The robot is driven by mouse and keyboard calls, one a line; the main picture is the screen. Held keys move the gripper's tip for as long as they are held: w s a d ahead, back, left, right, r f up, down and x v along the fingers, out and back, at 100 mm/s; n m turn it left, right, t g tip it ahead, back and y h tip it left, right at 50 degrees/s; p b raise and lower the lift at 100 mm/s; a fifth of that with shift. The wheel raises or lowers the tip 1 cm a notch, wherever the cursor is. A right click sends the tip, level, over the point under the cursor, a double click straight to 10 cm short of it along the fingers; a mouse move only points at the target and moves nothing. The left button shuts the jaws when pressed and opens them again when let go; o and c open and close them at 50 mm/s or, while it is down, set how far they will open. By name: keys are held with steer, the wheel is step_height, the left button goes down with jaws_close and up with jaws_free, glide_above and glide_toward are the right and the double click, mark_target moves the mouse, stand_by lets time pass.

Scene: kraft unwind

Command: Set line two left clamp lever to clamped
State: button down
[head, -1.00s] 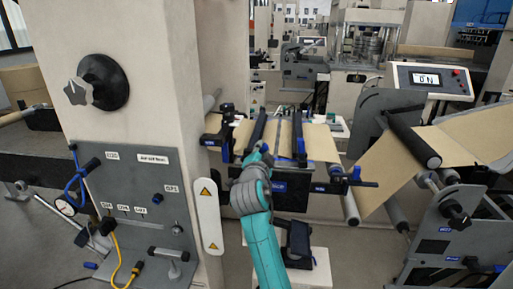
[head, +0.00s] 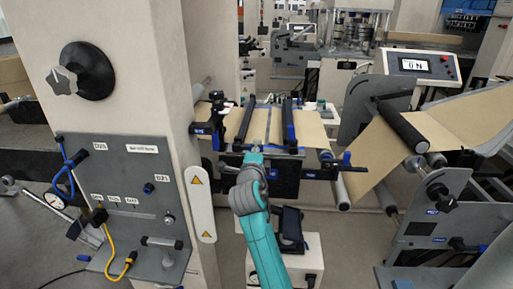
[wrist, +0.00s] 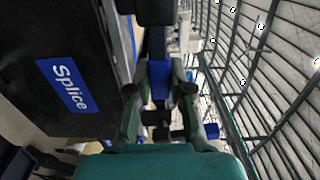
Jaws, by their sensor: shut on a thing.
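The splice table (head: 271,188) stands ahead in the head view, with brown paper across it and two dark clamp bars, left (head: 243,124) and right (head: 290,128). My gripper (head: 254,155) is at its front edge, near the lower end of the left bar. In the wrist view, my gripper's two fingers (wrist: 160,108) are closed around a narrow blue-and-black lever part (wrist: 160,80), beside a black panel with a blue "Splice" label (wrist: 67,84). The exact contact is dark and partly hidden. The head view does not show the lever's angle clearly.
A cream column with a grey control panel (head: 120,195) stands close on the left. A paper roll stand (head: 440,215) is on the right, with a display box (head: 422,66) behind it. A low white pedestal (head: 305,262) stands below the table.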

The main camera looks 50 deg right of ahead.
steer(key=shift+f, duration=0.15)
stand_by(0.3)
steer(key=c, duration=1)
jaws_free()
steer(key=shift+c, duration=0.2)
steer(key=v, duration=1.2)
